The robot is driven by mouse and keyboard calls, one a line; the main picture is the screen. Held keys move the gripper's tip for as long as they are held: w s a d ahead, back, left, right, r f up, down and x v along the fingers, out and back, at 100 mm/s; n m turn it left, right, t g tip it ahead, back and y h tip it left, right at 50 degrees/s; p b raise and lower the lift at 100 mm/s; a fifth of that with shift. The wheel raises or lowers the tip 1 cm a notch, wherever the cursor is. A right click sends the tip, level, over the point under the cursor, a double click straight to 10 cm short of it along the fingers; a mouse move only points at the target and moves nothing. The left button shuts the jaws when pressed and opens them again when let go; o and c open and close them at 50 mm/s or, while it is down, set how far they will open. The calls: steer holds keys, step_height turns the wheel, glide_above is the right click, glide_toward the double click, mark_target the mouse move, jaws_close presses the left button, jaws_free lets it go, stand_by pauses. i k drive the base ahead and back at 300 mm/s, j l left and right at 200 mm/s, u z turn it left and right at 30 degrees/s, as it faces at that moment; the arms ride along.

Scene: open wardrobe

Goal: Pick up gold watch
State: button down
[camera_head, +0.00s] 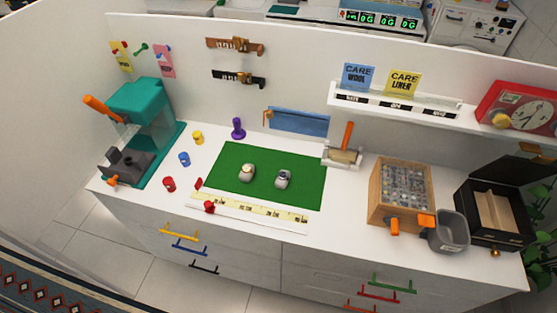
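Two small watches on pale rounded stands rest on the green mat (222,196) on the white counter. The left watch (247,172) has a warmer, gold-looking tone. The right watch (283,179) looks silver-grey with a dark face. They stand apart, with a narrow strip of green mat between them. Both are too small to make out fine detail. My gripper is not in view, and nothing is seen touching either watch.
A teal press (140,105) stands at the left, near small coloured pots and a purple stand (238,128). A yellow ruler strip (250,208) runs along the mat's front. A wooden box (376,192), grey bin (450,232) and black case (490,240) stand right.

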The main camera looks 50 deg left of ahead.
mark_target(246, 173)
steer(key=u, duration=2.3)
steer(key=i+l, duration=0.25)
steer(key=l, duration=0.15)
steer(key=i+l, duration=0.3)
steer(key=l, duration=0.15)
